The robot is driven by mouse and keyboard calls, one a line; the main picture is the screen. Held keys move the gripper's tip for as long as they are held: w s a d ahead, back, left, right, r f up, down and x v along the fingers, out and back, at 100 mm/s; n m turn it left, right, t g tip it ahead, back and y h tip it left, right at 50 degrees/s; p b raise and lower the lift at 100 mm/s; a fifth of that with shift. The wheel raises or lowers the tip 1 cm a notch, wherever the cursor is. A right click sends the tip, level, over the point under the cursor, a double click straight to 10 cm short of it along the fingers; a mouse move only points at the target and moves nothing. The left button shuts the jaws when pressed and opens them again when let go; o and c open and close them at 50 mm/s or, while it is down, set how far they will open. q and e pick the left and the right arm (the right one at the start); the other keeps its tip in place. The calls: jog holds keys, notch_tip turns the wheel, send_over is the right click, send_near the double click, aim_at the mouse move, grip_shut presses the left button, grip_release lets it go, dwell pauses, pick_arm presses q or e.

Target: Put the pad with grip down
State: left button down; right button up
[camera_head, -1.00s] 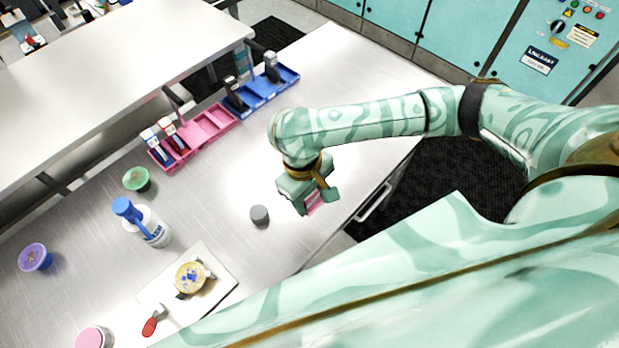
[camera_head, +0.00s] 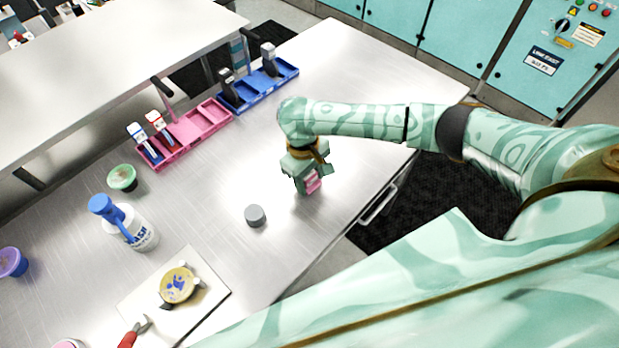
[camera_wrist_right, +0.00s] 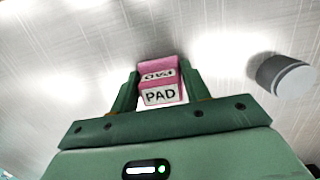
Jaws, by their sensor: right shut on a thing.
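The pad (camera_wrist_right: 160,92) is a pink block with a white label reading "PAD". My right gripper (camera_wrist_right: 158,88) is shut on it, one finger on each side, in the right wrist view. In the head view the pad (camera_head: 313,184) shows as a small pink piece below my right gripper (camera_head: 312,178), over the steel table (camera_head: 345,120). I cannot tell whether the pad touches the table. A grey round piece (camera_head: 255,215) stands left of the gripper, apart from it; it also shows in the right wrist view (camera_wrist_right: 283,76). My left gripper is not in view.
Pink (camera_head: 213,112) and blue (camera_head: 262,88) trays with upright modules stand at the back. A white wash bottle (camera_head: 138,232) and a green cup (camera_head: 122,178) are at left. A white board (camera_head: 215,298) holds a yellow round piece (camera_head: 178,285). The table right of the trays is clear.

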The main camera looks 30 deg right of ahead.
jog(key=o, duration=0.9)
jog(key=r+p, duration=0.1)
jog(key=r, duration=0.3)
jog(key=w+r+p, duration=0.1)
jog(key=r+p, duration=0.1)
jog(key=r, duration=0.2)
jog(key=r+p, duration=0.1)
jog(key=r, duration=0.3)
jog(key=shift+w+a+p, duration=0.3)
jog(key=shift+a, duration=0.05)
